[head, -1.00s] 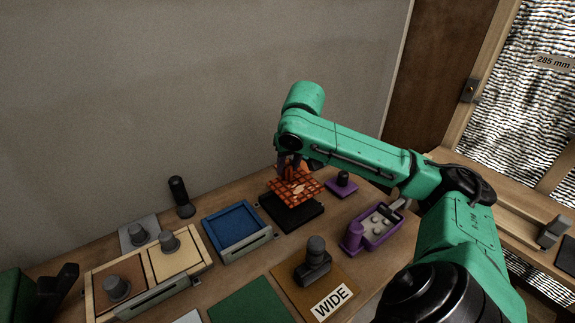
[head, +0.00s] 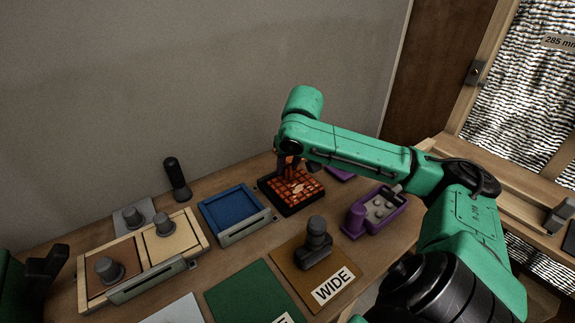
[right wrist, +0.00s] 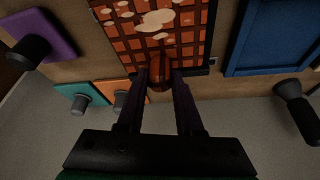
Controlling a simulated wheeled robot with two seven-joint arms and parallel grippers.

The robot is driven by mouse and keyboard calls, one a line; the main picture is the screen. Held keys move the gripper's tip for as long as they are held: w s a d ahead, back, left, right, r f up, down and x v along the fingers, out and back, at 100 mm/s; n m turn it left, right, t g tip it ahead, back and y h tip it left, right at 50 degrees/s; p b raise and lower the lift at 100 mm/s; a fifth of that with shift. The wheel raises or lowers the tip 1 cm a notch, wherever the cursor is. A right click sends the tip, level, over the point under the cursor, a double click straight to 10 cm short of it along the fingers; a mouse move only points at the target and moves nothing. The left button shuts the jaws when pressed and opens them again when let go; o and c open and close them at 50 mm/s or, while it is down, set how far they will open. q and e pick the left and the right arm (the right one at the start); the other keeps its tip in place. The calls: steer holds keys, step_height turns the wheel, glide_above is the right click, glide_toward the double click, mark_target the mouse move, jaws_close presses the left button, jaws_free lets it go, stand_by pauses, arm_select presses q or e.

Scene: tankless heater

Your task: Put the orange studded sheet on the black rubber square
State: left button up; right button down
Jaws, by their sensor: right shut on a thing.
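The orange studded sheet (head: 300,188) has a grid of dark lines and pale blotches, and it lies over the black rubber square (head: 292,210), whose dark rim shows around it. In the right wrist view the orange sheet (right wrist: 150,40) is at the top with a knob (right wrist: 160,75) at its near edge. My right gripper (head: 290,168) is at the sheet's far left edge; in the right wrist view its fingers (right wrist: 160,85) are shut on the knob. Whether the sheet fully rests on the square is hard to tell. My left gripper (head: 52,275) shows dark at the left edge, its jaws unclear.
A blue tray (head: 236,210) stands left of the square, and a purple tray (head: 378,210) to its right. A brown board marked WIDE (head: 345,285) with a dark handled block (head: 316,245) lies in front. A wooden tray with grey knobs (head: 145,255) is at left.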

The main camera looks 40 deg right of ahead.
mark_target(295, 192)
steer(key=shift+f, duration=0.5)
steer(key=shift+c, duration=2.4)
jaws_free()
steer(key=p+v, duration=0.2)
steer(key=v, duration=1.2)
steer(key=shift+r, duration=0.3)
steer(key=shift+s, duration=0.1)
